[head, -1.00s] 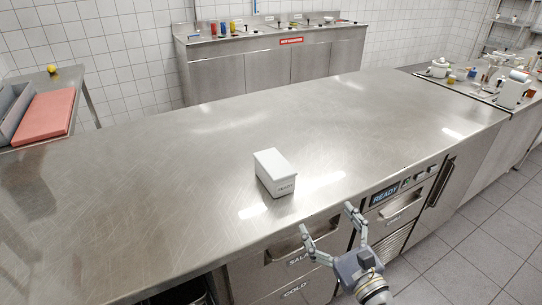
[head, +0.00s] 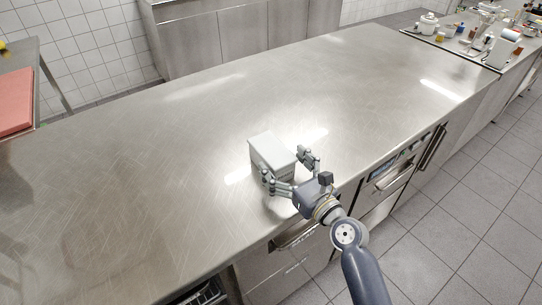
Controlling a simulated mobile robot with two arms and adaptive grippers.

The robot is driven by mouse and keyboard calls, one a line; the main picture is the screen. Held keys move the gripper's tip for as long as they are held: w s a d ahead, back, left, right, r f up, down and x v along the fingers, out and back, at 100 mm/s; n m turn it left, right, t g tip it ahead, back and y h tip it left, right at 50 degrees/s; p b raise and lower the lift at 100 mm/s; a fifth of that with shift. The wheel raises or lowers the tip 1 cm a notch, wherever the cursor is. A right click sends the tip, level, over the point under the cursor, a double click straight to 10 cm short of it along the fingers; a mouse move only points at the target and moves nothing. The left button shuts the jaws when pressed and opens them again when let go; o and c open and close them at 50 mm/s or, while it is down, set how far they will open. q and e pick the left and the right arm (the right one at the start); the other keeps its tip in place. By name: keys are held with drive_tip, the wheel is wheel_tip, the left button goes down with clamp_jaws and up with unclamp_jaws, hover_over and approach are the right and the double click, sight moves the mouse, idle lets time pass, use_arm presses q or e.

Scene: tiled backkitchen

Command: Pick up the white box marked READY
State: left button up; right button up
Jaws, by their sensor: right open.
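The white box (head: 270,149) stands upright on the steel counter (head: 150,190), near its front edge. My right gripper (head: 284,169) is open at the box's front end, with one finger on the left side and one on the right. I cannot tell whether the fingers touch the box. The gripper hides most of the box's front face, and the marking on it cannot be read now. My left gripper is not in view.
The counter around the box is clear. Drawers with handles (head: 296,236) are below its front edge. At the far right stand a white pot (head: 428,24) and small containers. A red board (head: 14,100) lies on a side table at the left.

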sight(272, 148)
drive_tip(key=x, duration=0.5)
drive_tip(key=shift+w+a+f, duration=0.1)
drive_tip(key=shift+w+a, duration=0.1)
drive_tip(key=shift+w, duration=0.05)
drive_tip(key=c, duration=1.3)
drive_tip(key=shift+c, duration=0.2)
